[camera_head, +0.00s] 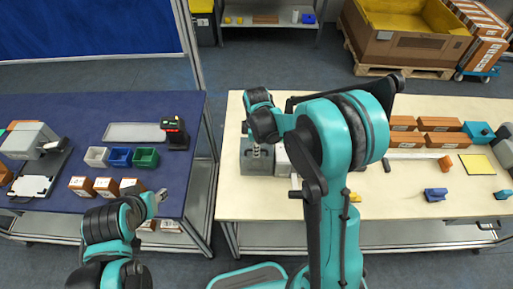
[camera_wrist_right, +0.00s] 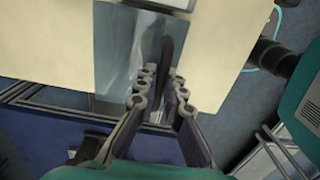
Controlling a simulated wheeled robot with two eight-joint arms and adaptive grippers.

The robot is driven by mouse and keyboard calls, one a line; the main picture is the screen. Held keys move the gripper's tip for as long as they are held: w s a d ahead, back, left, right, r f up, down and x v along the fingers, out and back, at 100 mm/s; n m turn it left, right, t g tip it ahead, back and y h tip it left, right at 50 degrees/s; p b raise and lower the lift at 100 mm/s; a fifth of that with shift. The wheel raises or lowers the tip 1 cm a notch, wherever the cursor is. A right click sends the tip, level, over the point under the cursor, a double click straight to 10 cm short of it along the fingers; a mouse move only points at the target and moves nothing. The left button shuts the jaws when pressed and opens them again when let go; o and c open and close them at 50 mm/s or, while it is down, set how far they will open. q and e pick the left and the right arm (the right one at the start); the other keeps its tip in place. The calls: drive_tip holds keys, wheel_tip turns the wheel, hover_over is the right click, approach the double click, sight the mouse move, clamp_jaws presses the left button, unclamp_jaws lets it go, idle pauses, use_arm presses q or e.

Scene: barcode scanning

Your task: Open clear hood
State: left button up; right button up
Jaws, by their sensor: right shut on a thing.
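The clear hood (camera_head: 246,160) is a see-through grey box at the left end of the beige table. In the right wrist view its glassy panel (camera_wrist_right: 117,50) fills the upper middle. My right gripper (camera_head: 256,150) reaches down over the hood from my bent right arm. In the right wrist view its fingers (camera_wrist_right: 160,92) are shut on the hood at a narrow dark part of its edge, whose exact shape is partly hidden. My left gripper (camera_head: 160,195) is at the front of the blue table, well away from the hood; its fingers are too small to read.
A white block (camera_head: 282,160) stands just right of the hood, partly behind my arm. Brown boxes (camera_head: 438,140) sit on the right of the beige table. The blue table (camera_head: 80,110) holds coloured bins (camera_head: 120,157) and small boxes. A gap separates the tables.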

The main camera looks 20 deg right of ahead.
drive_tip(key=shift+w, duration=0.1)
drive_tip(key=shift+w+d+r+p, duration=0.2)
drive_tip(key=shift+w+r, duration=0.1)
drive_tip(key=shift+w, duration=0.1)
drive_tip(key=shift+w+d+r+p, duration=0.15)
drive_tip(key=shift+w+r, duration=0.1)
drive_tip(key=shift+w, duration=0.15)
drive_tip(key=shift+w+d+r, duration=0.1)
drive_tip(key=shift+w+r, duration=0.1)
drive_tip(key=shift+w, duration=0.3)
drive_tip(key=shift+w+d+r, duration=0.1)
drive_tip(key=shift+w+r, duration=0.1)
drive_tip(key=shift+w, duration=0.3)
drive_tip(key=shift+w+d+r, duration=0.15)
drive_tip(key=shift+w+d, duration=0.05)
drive_tip(key=shift+w, duration=0.5)
drive_tip(key=shift+w+d+r, duration=0.15)
drive_tip(key=shift+w+d, duration=0.05)
drive_tip(key=shift+w, duration=0.5)
drive_tip(key=w+d+f+b, duration=0.1)
drive_tip(key=w+d+f, duration=0.1)
drive_tip(key=w, duration=0.7)
drive_tip(key=shift+w+d+f, duration=0.25)
drive_tip(key=shift+d, duration=0.15)
